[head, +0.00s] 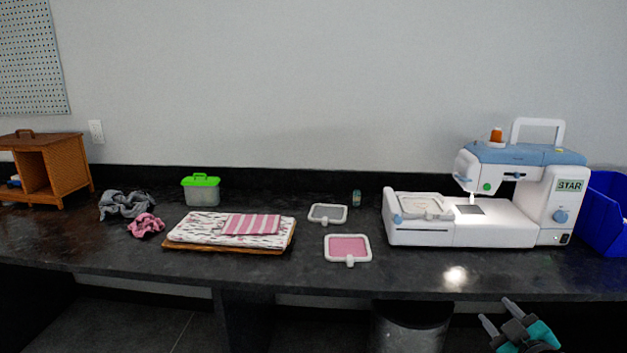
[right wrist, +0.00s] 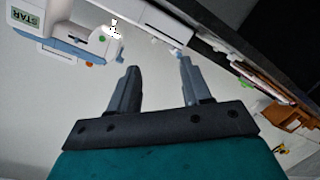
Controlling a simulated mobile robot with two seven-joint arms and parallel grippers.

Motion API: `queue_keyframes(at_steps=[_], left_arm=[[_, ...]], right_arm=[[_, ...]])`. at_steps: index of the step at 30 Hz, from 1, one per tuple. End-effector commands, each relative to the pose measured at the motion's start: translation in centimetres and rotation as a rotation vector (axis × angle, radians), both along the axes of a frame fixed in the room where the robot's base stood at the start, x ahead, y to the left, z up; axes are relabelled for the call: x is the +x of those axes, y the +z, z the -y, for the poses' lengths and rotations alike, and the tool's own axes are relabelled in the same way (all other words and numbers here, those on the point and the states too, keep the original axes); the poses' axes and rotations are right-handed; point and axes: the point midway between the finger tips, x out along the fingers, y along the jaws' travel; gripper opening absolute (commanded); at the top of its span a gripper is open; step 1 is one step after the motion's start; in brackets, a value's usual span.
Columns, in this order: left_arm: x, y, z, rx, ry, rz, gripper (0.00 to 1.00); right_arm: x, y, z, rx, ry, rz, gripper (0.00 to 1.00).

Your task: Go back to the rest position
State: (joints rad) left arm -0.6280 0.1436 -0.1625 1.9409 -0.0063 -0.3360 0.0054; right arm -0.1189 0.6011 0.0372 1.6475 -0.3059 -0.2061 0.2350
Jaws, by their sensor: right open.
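My right gripper (head: 500,316) is low at the bottom right of the head view, in front of the counter's front edge and below the sewing machine. In the right wrist view its two fingers (right wrist: 156,85) stand apart with nothing between them. My left gripper does not show in the head view.
A white and blue sewing machine (head: 490,232) stands on the dark counter (head: 200,262), beside a blue bin (head: 606,215). Hoops (head: 347,247), folded fabric (head: 215,228), a green-lidded box (head: 200,192) and a wooden cabinet (head: 70,165) lie leftward. A dark bin (head: 410,330) stands below.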

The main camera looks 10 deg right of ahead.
Motion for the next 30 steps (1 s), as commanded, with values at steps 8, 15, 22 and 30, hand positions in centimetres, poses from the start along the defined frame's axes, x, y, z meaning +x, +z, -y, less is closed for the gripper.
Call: queue_keyframes(at_steps=[8, 15, 22, 30], left_arm=[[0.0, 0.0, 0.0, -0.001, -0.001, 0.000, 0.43], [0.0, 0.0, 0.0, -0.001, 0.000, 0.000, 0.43], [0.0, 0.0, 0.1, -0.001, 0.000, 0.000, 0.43], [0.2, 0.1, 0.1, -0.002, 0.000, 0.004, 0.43]], right_arm=[[-11.6, -11.1, -9.7, 0.095, 0.159, -0.323, 0.48], [-20.4, -15.3, -15.5, 0.182, 0.251, -0.522, 0.48], [-20.8, -15.8, -20.2, 0.376, 0.178, -0.489, 0.48], [-20.4, -15.4, -25.5, 0.599, 0.089, -0.444, 0.48]])
